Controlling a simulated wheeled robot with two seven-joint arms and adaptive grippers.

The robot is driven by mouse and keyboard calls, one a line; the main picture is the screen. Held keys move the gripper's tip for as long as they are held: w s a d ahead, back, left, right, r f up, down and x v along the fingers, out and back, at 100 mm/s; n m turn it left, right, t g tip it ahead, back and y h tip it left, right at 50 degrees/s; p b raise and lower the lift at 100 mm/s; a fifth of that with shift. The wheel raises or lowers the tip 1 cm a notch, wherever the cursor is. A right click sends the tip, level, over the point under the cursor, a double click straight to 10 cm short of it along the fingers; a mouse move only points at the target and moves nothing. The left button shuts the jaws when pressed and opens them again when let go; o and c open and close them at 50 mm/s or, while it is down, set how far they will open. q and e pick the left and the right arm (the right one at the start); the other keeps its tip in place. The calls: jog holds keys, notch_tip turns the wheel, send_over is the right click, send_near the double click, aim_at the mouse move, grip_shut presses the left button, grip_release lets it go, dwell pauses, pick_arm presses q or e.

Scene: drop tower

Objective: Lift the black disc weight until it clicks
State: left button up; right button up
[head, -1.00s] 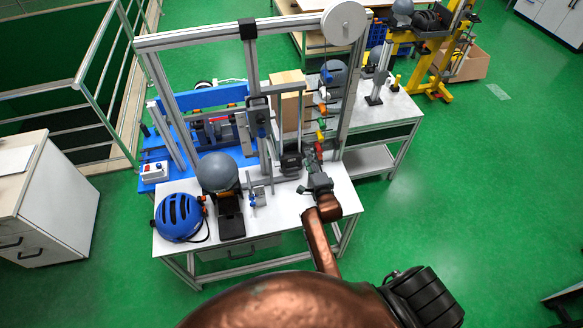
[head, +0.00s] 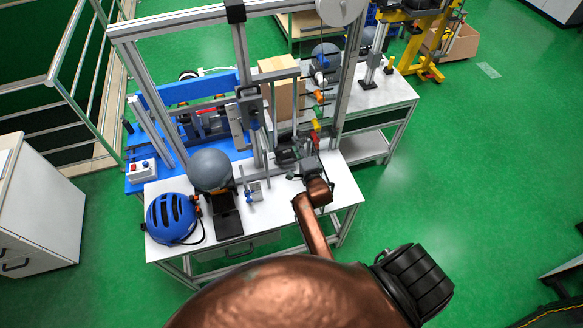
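A dark block-like thing (head: 287,156), seemingly the black disc weight, is low in the drop tower's frame, near the right upright; its shape is hard to make out. My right gripper (head: 303,160) is just right of it, low over the white table. The fingers are small and overlap the dark parts, so I cannot tell whether they touch the weight or are open. My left gripper is out of view.
The drop tower's aluminium frame (head: 155,95) rises from the white table (head: 275,205). A grey headform (head: 210,170) and a blue helmet (head: 171,218) are at the left. Coloured handles (head: 317,110) hang by the right upright. Bare tabletop lies at the front right.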

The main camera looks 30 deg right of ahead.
notch_tip(320, 180, down, 7)
jog(key=b, duration=1.8)
send_near(284, 155)
jog(key=shift+g, duration=0.3)
jog(key=w+d, duration=0.1)
jog(key=w+d+f+b, duration=0.1)
jog(key=shift+w+d+f, duration=0.3)
jog(key=shift+f, duration=0.05)
jog(key=shift+c, duration=0.4)
grip_shut()
